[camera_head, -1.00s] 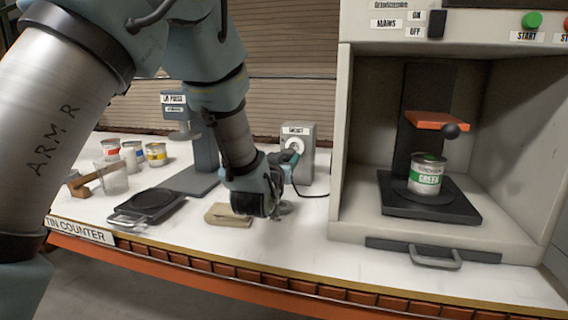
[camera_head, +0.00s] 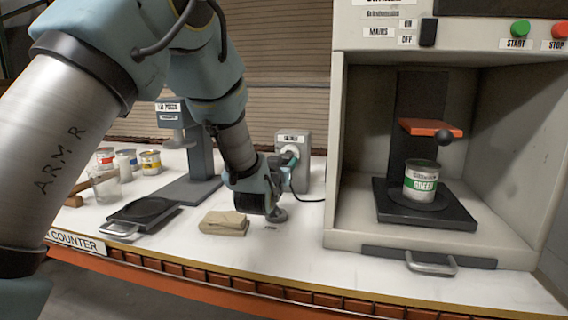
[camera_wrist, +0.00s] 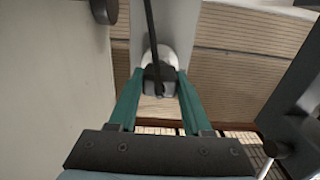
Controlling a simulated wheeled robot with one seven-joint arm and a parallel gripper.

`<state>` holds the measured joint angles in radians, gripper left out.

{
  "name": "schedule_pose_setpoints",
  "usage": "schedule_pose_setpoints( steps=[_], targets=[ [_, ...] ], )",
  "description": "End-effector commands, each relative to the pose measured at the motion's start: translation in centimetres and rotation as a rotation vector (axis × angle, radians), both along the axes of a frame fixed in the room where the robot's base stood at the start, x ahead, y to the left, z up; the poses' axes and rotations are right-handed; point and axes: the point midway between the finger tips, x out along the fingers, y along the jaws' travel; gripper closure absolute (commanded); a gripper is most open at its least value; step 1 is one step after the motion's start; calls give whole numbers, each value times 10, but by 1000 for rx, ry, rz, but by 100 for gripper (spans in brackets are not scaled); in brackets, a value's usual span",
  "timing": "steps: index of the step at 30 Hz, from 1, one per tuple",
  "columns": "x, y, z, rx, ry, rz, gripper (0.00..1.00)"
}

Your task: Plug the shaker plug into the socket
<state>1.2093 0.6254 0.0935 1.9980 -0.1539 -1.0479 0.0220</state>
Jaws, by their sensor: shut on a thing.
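The socket is a round white fitting on a grey box (camera_head: 305,163) that stands on the counter left of the shaker cabinet. In the wrist view the white socket face (camera_wrist: 168,55) shows behind the plug. My gripper (camera_head: 289,160) is at the front of the socket. Its teal fingers (camera_wrist: 160,74) are shut on the dark shaker plug (camera_wrist: 160,84). The plug is lined up in front of the socket face and overlaps it. How far its pins are in is hidden. A black cable (camera_wrist: 151,30) runs from the plug.
The shaker cabinet (camera_head: 333,190) stands at the right with a green-labelled tin (camera_head: 420,180) inside. A folded tan cloth (camera_head: 224,223) lies in front of my gripper.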

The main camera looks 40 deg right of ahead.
Motion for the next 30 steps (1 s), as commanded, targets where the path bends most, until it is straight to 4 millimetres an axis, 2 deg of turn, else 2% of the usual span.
schedule_pose_setpoints(
  steps=[30],
  targets=[
    [11,-17,0,-1,-1,0,100]
  ],
)
